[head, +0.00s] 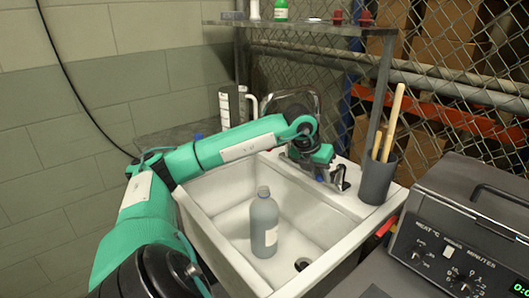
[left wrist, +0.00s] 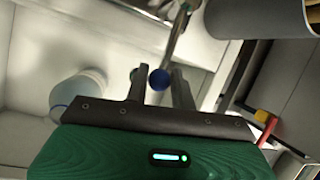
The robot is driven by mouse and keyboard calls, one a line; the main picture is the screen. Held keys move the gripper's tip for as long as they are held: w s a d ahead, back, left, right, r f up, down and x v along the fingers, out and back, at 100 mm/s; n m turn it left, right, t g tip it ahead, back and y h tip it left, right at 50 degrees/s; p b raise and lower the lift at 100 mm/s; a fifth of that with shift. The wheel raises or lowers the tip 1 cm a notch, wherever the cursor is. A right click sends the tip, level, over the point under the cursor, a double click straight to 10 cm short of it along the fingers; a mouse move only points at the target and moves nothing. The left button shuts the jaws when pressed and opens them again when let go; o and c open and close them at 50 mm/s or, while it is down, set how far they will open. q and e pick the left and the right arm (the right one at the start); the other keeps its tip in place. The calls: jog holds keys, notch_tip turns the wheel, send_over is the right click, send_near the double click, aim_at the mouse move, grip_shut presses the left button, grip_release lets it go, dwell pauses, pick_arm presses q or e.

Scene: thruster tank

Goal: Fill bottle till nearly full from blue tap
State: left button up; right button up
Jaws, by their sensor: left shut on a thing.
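A grey bottle (head: 264,228) with a pale label stands upright in the white sink (head: 217,232). Its water level cannot be made out. The bottle also shows, blurred, left of my fingers in the left wrist view (left wrist: 78,92). My left gripper (head: 324,174) is at the tap on the sink's back right rim. In the left wrist view its fingers (left wrist: 158,80) are shut on the round blue tap knob (left wrist: 159,79). A metal spout (left wrist: 180,32) runs just beyond the knob. The gripper's wrist hides much of the tap in the head view. My right gripper is out of view.
A dark cup with wooden sticks (head: 377,181) stands on the sink's right rim. A dark oven (head: 465,225) is at the right. The drain (head: 302,264) lies right of the bottle. A metal shelf (head: 320,27) with a green bottle (head: 281,11) is above.

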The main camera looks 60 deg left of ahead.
pick_arm(q)
jog(key=shift+a+r, duration=0.15)
jog(key=shift+w+d+p, duration=0.15)
jog(key=shift+d+p, duration=0.6)
jog(key=shift+w+d+p, duration=0.3)
jog(key=shift+d+p, duration=0.05)
jog(key=shift+d, duration=0.6)
jog(key=shift+w+d, duration=0.15)
jog(key=shift+d, duration=0.2)
jog(key=shift+f, duration=0.2)
